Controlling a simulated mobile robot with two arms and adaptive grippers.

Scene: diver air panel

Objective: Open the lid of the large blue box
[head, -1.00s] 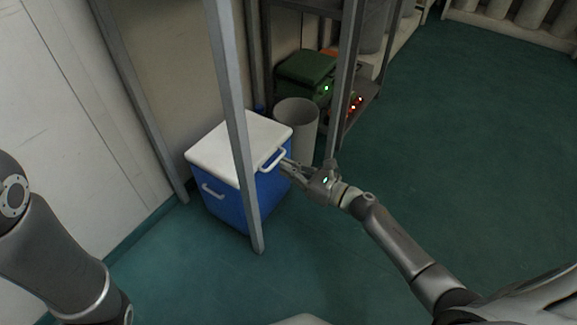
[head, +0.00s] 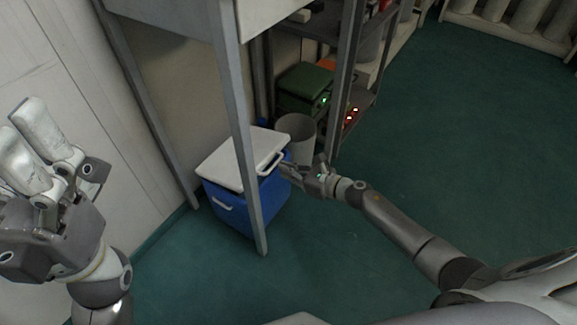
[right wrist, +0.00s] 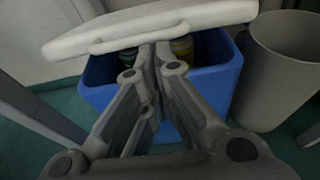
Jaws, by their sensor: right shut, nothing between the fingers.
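The large blue box (head: 226,207) stands on the floor behind a grey rack post. Its white lid (head: 222,162) is raised at the handle side; in the right wrist view the lid (right wrist: 150,25) is tilted above the blue box (right wrist: 212,90), with a gap showing bottle-like things inside. My right gripper (head: 284,167) is shut and empty, its fingertips at the lid's white handle (head: 271,163). In the right wrist view the fingertips (right wrist: 162,50) are just below the lid's edge; whether they touch it is unclear. My left gripper (head: 32,140) is raised at the left, away from the box; its opening is unclear.
Grey rack posts (head: 243,150) stand close in front of and beside the box. A grey bin (head: 297,137) is right behind it. A green case (head: 304,87) lies on the shelf beyond. The floor to the right is open.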

